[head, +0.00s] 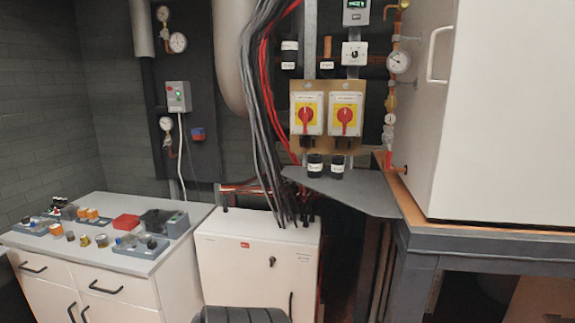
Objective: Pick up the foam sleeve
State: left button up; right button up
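I cannot tell which of these is the task's foam sleeve. Neither of my grippers is in view.
A white cabinet (258,262) stands below, with black and red cables dropping to it. A white drawer unit (100,268) at left carries trays and small parts. Two red-yellow switches (306,114) are above the shelf. A large white box (510,110) on a table bounds the right.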

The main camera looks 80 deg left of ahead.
aim_at(314, 161)
jog(key=u, duration=0.75)
jog(key=i, duration=0.75)
jog(key=u, duration=0.75)
